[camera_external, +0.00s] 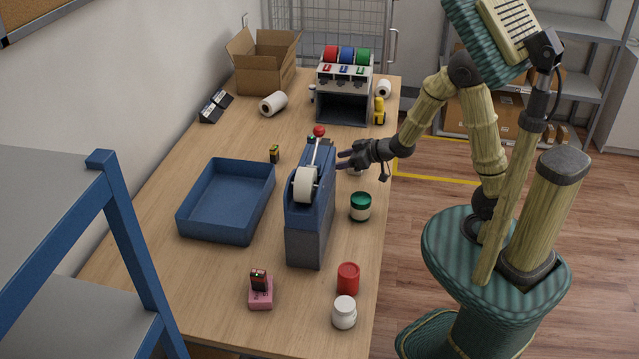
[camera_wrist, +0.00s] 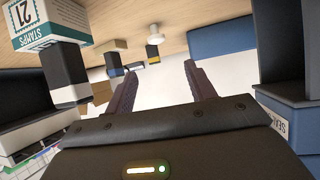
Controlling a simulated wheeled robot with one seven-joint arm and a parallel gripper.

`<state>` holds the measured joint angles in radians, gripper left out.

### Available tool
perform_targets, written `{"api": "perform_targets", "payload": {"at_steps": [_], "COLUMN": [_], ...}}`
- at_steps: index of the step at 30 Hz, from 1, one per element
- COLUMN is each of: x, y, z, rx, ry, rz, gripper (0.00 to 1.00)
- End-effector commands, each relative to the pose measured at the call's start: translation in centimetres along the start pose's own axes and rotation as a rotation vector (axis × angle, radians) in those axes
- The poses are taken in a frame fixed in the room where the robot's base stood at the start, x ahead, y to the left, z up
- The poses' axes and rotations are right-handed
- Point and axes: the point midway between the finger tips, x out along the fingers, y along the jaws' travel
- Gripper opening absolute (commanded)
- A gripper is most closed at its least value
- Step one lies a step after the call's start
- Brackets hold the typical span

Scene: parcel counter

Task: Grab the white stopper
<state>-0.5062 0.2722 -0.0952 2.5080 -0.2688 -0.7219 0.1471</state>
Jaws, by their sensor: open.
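In the wrist view, which looks upside down, a small white knob-shaped piece, apparently the white stopper (camera_wrist: 156,32), stands on the wooden table ahead of my fingertips. It is roughly in line with the gap between them. My gripper (camera_wrist: 156,70) is open and nothing shows between its fingers. In the external view my gripper (camera_external: 341,160) is above the table, beside the blue tape dispenser (camera_external: 318,195), with its fingers pointing left. I cannot clearly make out the stopper there; the dispenser may hide it. A pale thing under the gripper is mostly covered.
The blue dispenser shows close on the right in the wrist view (camera_wrist: 285,105); a stamps box (camera_wrist: 45,25) is at left. A yellow-black item (camera_external: 274,154) and blue tray (camera_external: 228,230) lie beyond the dispenser. A green-lidded jar (camera_external: 360,207) stands nearer the camera.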

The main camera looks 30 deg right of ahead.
Motion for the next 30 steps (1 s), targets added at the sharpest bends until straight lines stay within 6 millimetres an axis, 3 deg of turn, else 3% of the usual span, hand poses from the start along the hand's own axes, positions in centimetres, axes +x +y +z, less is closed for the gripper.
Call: {"api": "perform_targets", "payload": {"at_steps": [18, 25, 30], "x": [0.6, 4.2, 5.7], "y": [0.2, 0.2, 0.2], "z": [0.1, 0.3, 0.3], "rx": [-0.005, -0.006, -0.006], "ry": [-0.005, -0.001, 0.001], "rz": [0.011, 0.011, 0.011], "gripper": [0.55, 0.55, 0.55]}}
